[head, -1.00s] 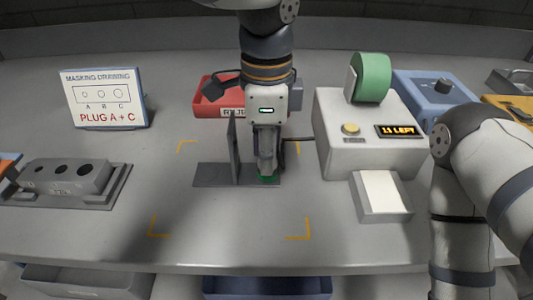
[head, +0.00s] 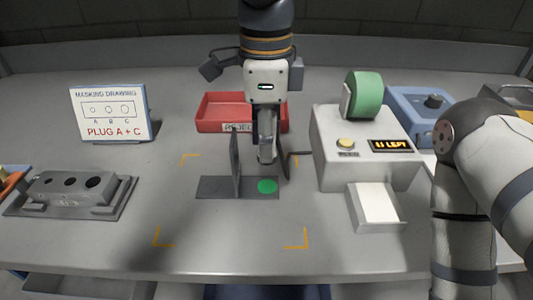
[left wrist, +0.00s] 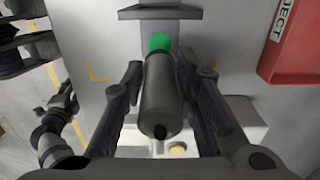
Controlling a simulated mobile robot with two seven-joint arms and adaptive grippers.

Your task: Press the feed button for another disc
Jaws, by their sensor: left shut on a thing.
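My left gripper (head: 266,152) is shut on a dark grey cylinder (left wrist: 160,95), which lies between its fingers in the left wrist view. It is above the dark base plate (head: 212,187) with an upright fin. A flat green disc (head: 267,186) lies on that plate, below the gripper; it also shows in the left wrist view (left wrist: 160,42). The pale feeder box (head: 328,166) stands to the right, with a yellowish button (head: 346,144) on top, a lit display reading "11 LEFT" (head: 391,146) and a green roll (head: 370,95).
A red reject tray (head: 210,127) is behind my left gripper. A paper-topped tray (head: 376,205) fronts the feeder. At left are a block with holes (head: 66,192) and a sign reading "PLUG A + C" (head: 110,113).

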